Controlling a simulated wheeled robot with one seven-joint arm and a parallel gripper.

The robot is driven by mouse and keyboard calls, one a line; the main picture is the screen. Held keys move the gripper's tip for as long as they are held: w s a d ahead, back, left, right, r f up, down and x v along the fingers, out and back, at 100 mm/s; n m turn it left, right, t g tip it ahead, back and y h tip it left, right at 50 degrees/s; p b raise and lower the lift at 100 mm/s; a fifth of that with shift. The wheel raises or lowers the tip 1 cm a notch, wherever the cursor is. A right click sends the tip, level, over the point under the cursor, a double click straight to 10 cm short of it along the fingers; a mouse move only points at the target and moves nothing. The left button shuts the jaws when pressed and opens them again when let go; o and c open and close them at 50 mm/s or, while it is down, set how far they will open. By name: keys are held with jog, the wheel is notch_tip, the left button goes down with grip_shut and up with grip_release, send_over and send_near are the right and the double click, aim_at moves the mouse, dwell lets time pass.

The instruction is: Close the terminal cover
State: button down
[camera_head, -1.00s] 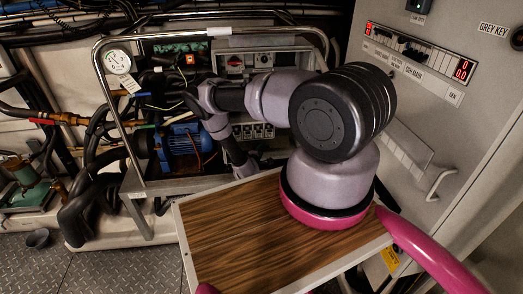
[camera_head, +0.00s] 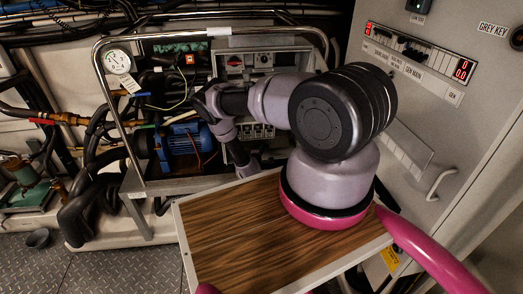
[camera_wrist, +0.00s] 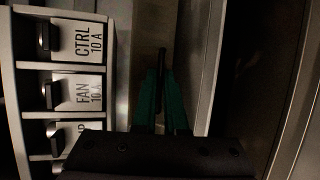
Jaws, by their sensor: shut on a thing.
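In the wrist view my gripper (camera_wrist: 161,88) has two green fingers closed around a thin dark upright tab (camera_wrist: 162,60). The tab stands in the shaded gap between a breaker row and a pale grey panel edge (camera_wrist: 206,60). I cannot tell for sure whether the tab or the panel edge belongs to the terminal cover. In the head view my arm reaches left to the chiller frame and bends down in front of its panel. The fingertips and the cover cannot be made out there.
Breakers labelled CTRL (camera_wrist: 82,42) and FAN (camera_wrist: 78,92) line the left of the wrist view. In the head view, a metal tube frame (camera_head: 108,110) surrounds the chiller, with a blue motor (camera_head: 184,140) and hoses. A grey cabinet (camera_head: 455,130) stands at the right.

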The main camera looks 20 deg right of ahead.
jog(key=shift+w+f+m+t+h, duration=0.35)
jog(key=shift+f+t+h, duration=0.25)
jog(key=shift+t, duration=0.4)
jog(key=c, duration=1)
grip_release()
jog(key=shift+r, duration=0.15)
